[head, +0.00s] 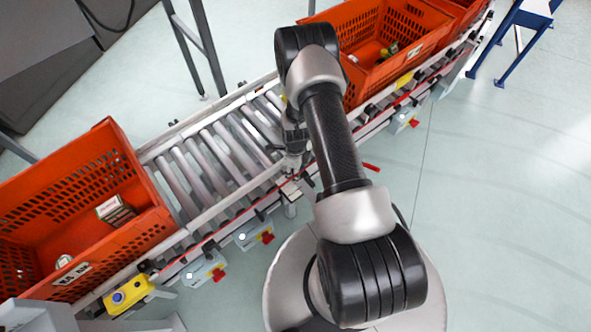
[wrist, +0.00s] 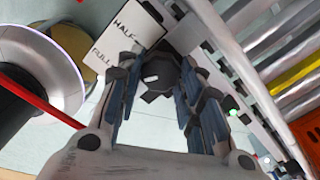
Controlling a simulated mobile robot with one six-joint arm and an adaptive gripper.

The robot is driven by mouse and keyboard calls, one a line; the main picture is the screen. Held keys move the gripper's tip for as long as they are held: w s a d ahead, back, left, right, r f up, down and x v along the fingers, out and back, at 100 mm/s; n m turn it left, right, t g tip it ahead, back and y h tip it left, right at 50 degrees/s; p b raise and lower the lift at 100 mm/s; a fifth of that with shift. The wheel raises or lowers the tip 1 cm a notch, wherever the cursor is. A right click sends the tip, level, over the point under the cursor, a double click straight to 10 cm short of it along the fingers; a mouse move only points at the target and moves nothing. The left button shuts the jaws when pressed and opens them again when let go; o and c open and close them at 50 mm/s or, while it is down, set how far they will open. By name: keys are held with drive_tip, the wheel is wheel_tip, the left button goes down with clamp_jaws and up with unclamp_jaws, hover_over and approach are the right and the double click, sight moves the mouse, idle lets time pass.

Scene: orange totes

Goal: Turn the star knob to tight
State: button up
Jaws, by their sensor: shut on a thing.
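The dark star knob (wrist: 160,73) is in the upper middle of the wrist view, with a small light mark on its face. My gripper (wrist: 157,88) has its fingers on either side of the knob and is shut on it. A white label plate (wrist: 128,38) behind the knob reads "HALF" and "FULL"; part of it is hidden by the knob and fingers. In the head view my gripper (head: 293,150) is at the near side rail of the conveyor, and I cannot make out the knob there.
The roller conveyor (head: 215,160) carries an orange tote (head: 75,160) at left and another (head: 425,50) at upper right. A red lever (head: 370,168) sticks out near my arm; a red bar also crosses the wrist view's left. A yellow button box (head: 128,296) sits at lower left.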

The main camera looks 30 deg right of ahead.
drive_tip(key=o, duration=1.1)
wheel_tip(320, 180, up, 12)
idle(0.4)
